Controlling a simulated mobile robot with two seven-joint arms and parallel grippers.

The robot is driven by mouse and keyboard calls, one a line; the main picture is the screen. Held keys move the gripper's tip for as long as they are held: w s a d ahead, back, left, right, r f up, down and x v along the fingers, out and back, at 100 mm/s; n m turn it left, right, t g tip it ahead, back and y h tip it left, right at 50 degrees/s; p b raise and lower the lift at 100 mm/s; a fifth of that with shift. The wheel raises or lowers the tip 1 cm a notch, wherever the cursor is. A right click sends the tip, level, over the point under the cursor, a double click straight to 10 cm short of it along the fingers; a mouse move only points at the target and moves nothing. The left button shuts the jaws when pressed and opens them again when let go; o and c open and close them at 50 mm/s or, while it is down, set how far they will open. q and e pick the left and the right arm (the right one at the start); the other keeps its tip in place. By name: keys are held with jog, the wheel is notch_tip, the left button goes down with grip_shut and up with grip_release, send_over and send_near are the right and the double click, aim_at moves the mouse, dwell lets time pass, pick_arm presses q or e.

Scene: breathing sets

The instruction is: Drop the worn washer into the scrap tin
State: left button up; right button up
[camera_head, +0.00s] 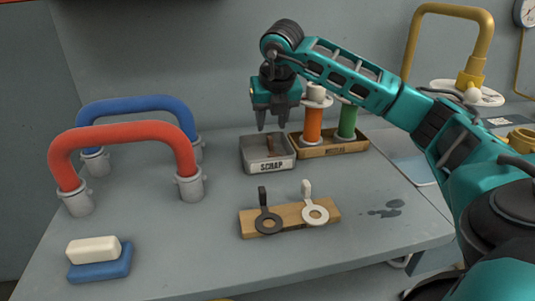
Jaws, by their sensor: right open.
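The scrap tin (253,168) is a grey open box labelled SCRAP on the bench, with a small reddish-brown piece inside. Two ring-shaped washers with upright tabs lie side by side on a wooden board (291,213) in front of it: a dark grey one (266,222) on the left and a white one (315,214) on the right. I cannot tell for sure which counts as worn. My right gripper (273,122) is open and empty above the tin, fingers pointing down. My left gripper is out of view.
A cardboard box (330,148) with orange (313,124) and green (347,120) cylinders stands right of the tin. Red (120,135) and blue (135,103) pipe hoops stand at left. A white block rests on a blue one (102,267) front left. A dark stain marks the bench's right.

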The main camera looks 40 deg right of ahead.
jog(key=p+v, duration=0.2)
jog(key=v, duration=1.1)
jog(key=shift+p, duration=0.3)
